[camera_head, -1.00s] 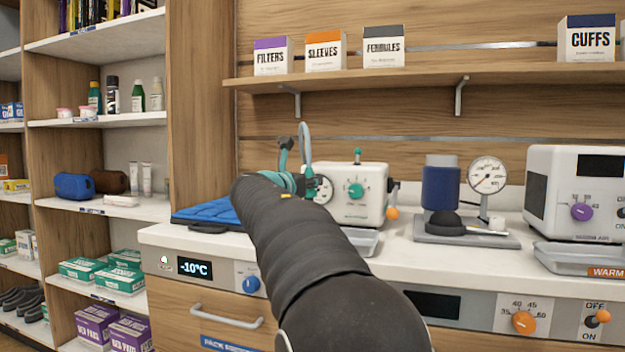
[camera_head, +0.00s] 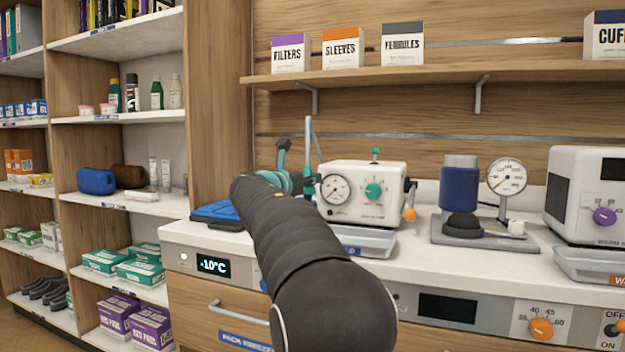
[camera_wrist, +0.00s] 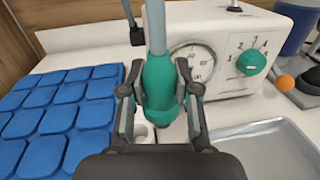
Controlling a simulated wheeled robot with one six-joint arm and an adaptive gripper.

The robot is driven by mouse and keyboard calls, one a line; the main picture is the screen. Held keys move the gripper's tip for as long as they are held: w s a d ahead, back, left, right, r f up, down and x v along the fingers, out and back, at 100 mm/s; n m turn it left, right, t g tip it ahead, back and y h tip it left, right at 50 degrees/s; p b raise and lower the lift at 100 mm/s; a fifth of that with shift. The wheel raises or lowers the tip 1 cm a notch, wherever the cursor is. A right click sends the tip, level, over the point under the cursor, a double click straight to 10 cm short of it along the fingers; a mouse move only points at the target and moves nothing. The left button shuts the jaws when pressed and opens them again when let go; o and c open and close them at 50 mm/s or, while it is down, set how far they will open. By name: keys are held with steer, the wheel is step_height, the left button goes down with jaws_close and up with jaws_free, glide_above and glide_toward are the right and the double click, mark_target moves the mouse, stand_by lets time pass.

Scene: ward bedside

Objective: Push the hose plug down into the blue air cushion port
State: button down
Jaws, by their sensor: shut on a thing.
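In the wrist view my gripper (camera_wrist: 160,98) is shut on the teal hose plug (camera_wrist: 159,78), one finger on each side. A grey-blue hose (camera_wrist: 155,28) rises from the plug's top. The cushion also shows in the head view (camera_head: 216,213). I cannot make out its port. In the head view my arm hides most of my gripper; the hose (camera_head: 313,140) shows above it.
A white device with a gauge and teal knob (camera_wrist: 225,50) stands close behind and right of the plug. A grey tray (camera_wrist: 265,150) lies to the right. A small white round piece (camera_wrist: 142,131) is partly hidden beside the plug. A shelf of boxes (camera_head: 345,75) hangs above.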

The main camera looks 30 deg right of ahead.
steer(key=shift+w+a, duration=0.35)
steer(key=shift+w, duration=0.6)
steer(key=shift+w+a, duration=0.3)
steer(key=shift+w, duration=0.6)
steer(key=shift+f, duration=0.15)
steer(key=shift+f+b, duration=0.75)
steer(key=shift+f, duration=0.2)
steer(key=shift+f+b, duration=1.4)
steer(key=shift+f, duration=0.65)
steer(key=c, duration=0.8)
jaws_free()
steer(key=shift+o, duration=0.2)
steer(key=shift+s+a, duration=0.1)
steer(key=shift+a, duration=0.05)
steer(key=v, duration=1.2)
steer(key=shift+r, duration=0.15)
